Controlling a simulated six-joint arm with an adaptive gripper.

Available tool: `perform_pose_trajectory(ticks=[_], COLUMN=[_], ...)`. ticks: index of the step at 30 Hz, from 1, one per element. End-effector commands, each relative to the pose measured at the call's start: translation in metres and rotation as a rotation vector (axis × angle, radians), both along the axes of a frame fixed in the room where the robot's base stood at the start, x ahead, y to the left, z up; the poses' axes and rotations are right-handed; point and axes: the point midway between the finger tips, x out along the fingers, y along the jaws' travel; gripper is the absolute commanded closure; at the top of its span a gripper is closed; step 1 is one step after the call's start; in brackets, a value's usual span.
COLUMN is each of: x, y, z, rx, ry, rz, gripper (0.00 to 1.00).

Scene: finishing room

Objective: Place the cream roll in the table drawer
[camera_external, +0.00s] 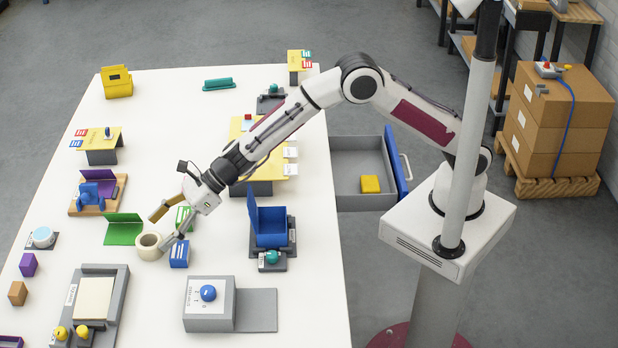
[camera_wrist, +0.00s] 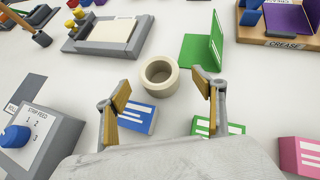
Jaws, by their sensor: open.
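The cream roll (camera_external: 150,247) stands on the white table with its hole facing up. It also shows in the wrist view (camera_wrist: 160,76), ahead of and between my fingertips. My gripper (camera_external: 170,226) is open and empty at the roll; in the wrist view its two yellow-padded fingers (camera_wrist: 163,92) are spread wide on either side. I cannot tell how high the fingertips are above the table. The table drawer (camera_external: 361,187) is pulled open at the table's right side, with a blue front. A yellow block (camera_external: 370,184) lies inside it.
A blue block (camera_external: 179,254) and a green-and-white block (camera_wrist: 217,127) stand close to the roll. A green angled plate (camera_external: 123,229) is just behind it. A grey dial box (camera_external: 208,305) and a blue bin (camera_external: 270,229) stand to the right. The drawer has free floor around the yellow block.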

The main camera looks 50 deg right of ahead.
Motion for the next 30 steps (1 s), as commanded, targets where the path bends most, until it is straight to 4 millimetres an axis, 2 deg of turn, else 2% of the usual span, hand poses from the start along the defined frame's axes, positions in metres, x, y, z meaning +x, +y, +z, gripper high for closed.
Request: perform_pose_trajectory(ticks=[14,30], x=[0.001,0.012], y=[0.003,0.035], z=[-0.004,-0.029], rx=[-0.001,0.000], ry=[0.000,-0.001], rz=[0.000,-0.001], gripper=[0.31,0.31])
